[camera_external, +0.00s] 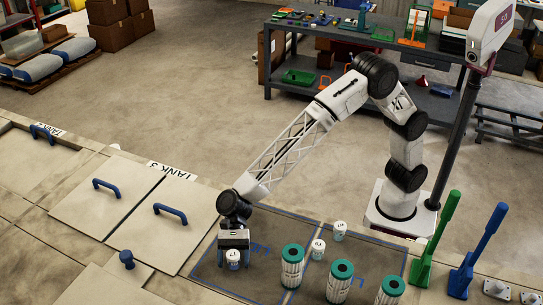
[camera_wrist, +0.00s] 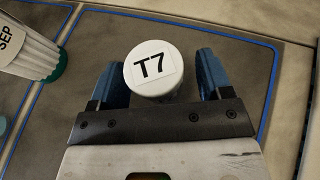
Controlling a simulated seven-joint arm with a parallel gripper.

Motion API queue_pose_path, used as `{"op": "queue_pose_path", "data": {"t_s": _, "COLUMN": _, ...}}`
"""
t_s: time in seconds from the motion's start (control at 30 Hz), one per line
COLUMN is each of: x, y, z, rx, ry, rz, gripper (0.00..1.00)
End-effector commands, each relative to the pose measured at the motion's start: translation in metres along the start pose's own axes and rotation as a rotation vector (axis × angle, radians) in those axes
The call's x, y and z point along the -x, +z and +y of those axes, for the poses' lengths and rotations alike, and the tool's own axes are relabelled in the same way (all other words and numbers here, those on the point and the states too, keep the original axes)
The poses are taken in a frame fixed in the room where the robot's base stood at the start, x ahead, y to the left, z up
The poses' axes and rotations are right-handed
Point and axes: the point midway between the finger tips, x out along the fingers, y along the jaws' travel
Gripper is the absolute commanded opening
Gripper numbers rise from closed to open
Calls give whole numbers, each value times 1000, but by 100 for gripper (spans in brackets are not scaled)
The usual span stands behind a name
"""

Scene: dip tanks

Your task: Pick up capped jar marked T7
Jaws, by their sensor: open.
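The capped jar marked T7 (camera_wrist: 153,66) is white with a round lid and a black "T7" label, upright between the two blue fingers of my gripper (camera_wrist: 162,78). The fingers are open, one on each side of the jar, with a gap visible at the right finger; the left one is closer to the lid. In the external view the jar (camera_external: 233,260) stands on the dark mat, just below my lowered gripper (camera_external: 234,247). The jar's lower body is mostly hidden from the wrist view.
Two other white capped jars (camera_external: 318,249) (camera_external: 340,231) stand on the mat to the right. Several pleated cartridges with green ends (camera_external: 292,267) stand nearby. Tank lids with blue handles (camera_external: 170,214) lie to the left. Green and blue long-handled tools (camera_external: 436,240) stand at right.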

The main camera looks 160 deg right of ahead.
Motion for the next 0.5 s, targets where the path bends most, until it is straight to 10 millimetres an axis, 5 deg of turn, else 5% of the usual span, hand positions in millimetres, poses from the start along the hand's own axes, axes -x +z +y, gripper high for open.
{"op": "queue_pose_path", "data": {"t_s": 0.37, "x": 0, "y": 0, "z": 0, "rx": 0, "ry": 0, "rz": 0, "gripper": 72}}
{"op": "queue_pose_path", "data": {"t_s": 0.5, "x": 0, "y": 0, "z": 0, "rx": 0, "ry": 0, "rz": 0, "gripper": 52}}
